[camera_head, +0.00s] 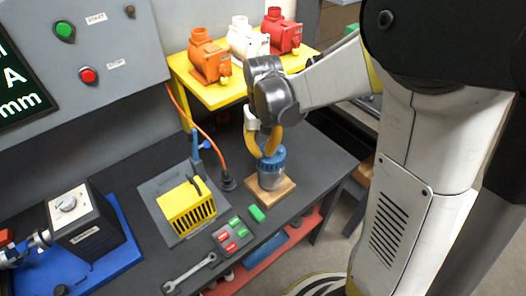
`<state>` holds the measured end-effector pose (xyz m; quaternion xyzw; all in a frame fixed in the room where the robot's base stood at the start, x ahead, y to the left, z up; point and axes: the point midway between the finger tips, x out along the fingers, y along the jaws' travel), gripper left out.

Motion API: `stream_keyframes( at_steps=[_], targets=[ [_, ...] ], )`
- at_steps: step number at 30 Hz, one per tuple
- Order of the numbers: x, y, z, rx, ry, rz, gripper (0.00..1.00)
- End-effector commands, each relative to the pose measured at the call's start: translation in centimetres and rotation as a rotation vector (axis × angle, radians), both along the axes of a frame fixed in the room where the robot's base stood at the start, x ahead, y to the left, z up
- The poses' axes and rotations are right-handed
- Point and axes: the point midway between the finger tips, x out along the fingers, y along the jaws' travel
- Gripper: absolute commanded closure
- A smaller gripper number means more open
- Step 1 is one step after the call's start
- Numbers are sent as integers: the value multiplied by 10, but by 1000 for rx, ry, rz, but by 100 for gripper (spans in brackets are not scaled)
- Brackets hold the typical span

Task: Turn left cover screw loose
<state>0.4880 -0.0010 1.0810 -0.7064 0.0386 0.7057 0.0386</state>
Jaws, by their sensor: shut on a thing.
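A motor with a grey body (271,181) and a blue cover (275,161) stands upright on a wooden base (284,190) near the right end of the dark bench. My gripper (268,151) points down from above, with its yellow fingers at the top of the blue cover. The fingers are shut on a small part there. The part is hidden, and I cannot make out the cover screws or tell which one is between the fingers.
A yellow shelf (211,92) behind holds an orange (208,59), a white (247,40) and a red motor (282,32). A yellow slotted box (187,208), a button pad (232,236), a green block (257,213) and a wrench (190,272) lie left and in front.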

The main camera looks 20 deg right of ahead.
Motion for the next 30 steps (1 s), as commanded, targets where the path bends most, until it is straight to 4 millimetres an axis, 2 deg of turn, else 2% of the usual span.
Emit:
stream_keyframes(
  at_steps=[30],
  targets=[
    [-1, 0, -2, -1, 2, 961, 100]
  ],
)
